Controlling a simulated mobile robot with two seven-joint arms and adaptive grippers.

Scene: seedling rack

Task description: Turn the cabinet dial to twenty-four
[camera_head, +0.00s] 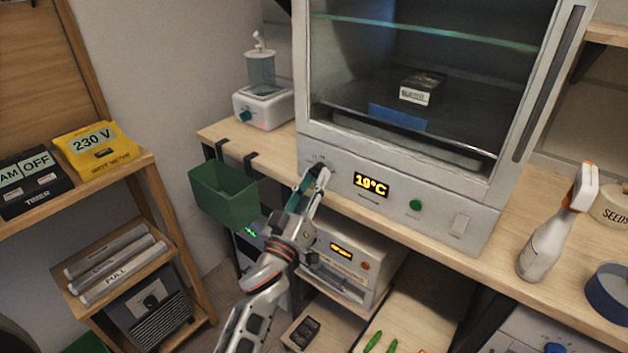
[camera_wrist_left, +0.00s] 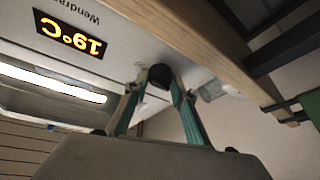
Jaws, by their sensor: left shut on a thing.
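The cabinet (camera_head: 335,160) is a white box with a glass door, standing on the bench. Its orange display (camera_head: 371,185) reads 19°C. The same display shows upside down in the left wrist view (camera_wrist_left: 70,33). My left gripper (camera_head: 320,177) reaches up to the front panel, left of the display. In the left wrist view its two fingers (camera_wrist_left: 160,82) are shut on the dark round dial (camera_wrist_left: 161,75). In the head view the gripper hides the dial, and I cannot read its pointer. My right gripper is in neither view.
A green bin (camera_head: 226,192) hangs at the bench edge, left of my left gripper. A second device (camera_head: 345,262) stands on the shelf below. A spray bottle (camera_head: 550,235) stands at the right. A green button (camera_head: 415,205) sits right of the display.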

